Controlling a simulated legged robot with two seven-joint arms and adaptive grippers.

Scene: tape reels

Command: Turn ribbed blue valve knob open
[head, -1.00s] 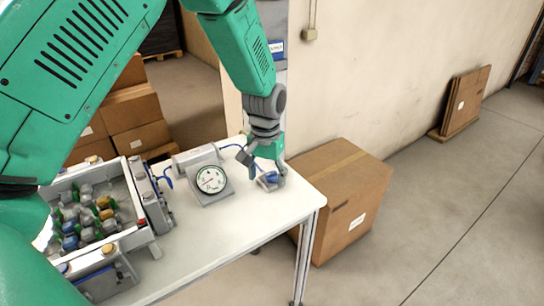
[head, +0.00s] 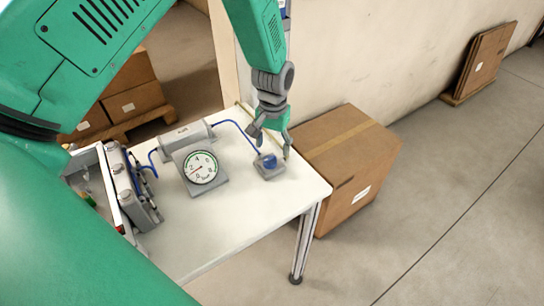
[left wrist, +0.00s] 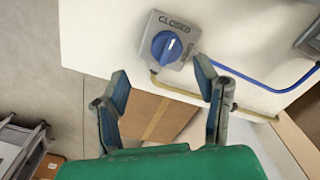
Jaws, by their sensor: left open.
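The ribbed blue valve knob (head: 268,161) sits on a grey valve block (head: 270,173) near the table's far right corner. In the left wrist view the knob (left wrist: 167,47) shows a white mark that points up towards the word CLOSED on the block's plate. My left gripper (head: 272,146) is open, with its fingers just behind and above the knob in the head view. In the left wrist view its two fingertips (left wrist: 160,72) are apart and empty, with the knob beyond them. The knob appears free of the fingers. My right gripper is out of view.
A gauge (head: 200,168) and a grey cylinder (head: 187,135) stand left of the valve, joined by a blue hose (head: 238,128). A bin (head: 92,185) is further left. A cardboard box (head: 345,165) stands beside the table. The table front (head: 235,215) is clear.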

